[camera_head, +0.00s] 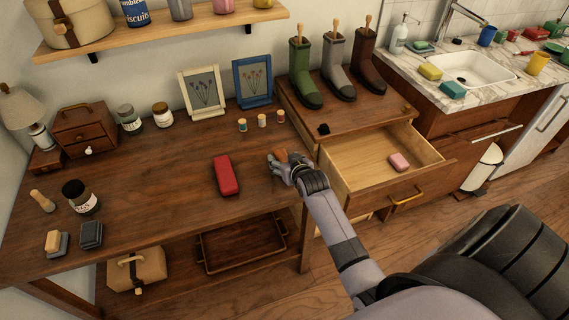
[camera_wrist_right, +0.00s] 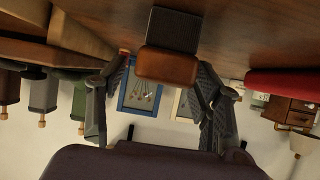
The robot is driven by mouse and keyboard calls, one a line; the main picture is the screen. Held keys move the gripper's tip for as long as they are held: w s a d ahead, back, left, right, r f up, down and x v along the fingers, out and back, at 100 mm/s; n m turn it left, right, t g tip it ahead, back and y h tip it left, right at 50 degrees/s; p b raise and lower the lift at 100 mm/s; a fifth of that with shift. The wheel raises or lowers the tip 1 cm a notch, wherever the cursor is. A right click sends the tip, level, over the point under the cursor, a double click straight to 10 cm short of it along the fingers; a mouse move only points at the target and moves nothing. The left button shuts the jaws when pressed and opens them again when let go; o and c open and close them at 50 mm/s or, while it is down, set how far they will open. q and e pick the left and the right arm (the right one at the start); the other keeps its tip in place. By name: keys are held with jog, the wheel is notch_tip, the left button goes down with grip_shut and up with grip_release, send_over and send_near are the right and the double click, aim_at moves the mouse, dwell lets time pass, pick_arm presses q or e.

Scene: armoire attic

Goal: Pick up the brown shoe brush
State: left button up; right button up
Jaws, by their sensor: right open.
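The brown shoe brush (camera_wrist_right: 167,66) has a smooth brown back and dark bristles. In the right wrist view, which is upside down, it lies between the two fingers of my right gripper (camera_wrist_right: 160,82), with a gap visible on each side. In the head view only a bit of the brush (camera_head: 280,154) shows at the right end of the wooden table, partly hidden by my right gripper (camera_head: 281,164). The right gripper is open and low over the tabletop. My left gripper is not in view.
A red case (camera_head: 226,175) lies left of the gripper. Small spools (camera_head: 262,120) and picture frames (camera_head: 252,82) stand behind. An open drawer (camera_head: 350,165) with a pink soap (camera_head: 399,162) lies right of my arm. The table's front middle (camera_head: 160,215) is clear.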

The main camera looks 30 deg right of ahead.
jog(key=shift+w+d+f, duration=0.1)
jog(key=shift+w+f, duration=0.15)
jog(key=shift+w, duration=0.15)
jog(key=shift+c, duration=0.5)
jog(key=c, duration=1.2)
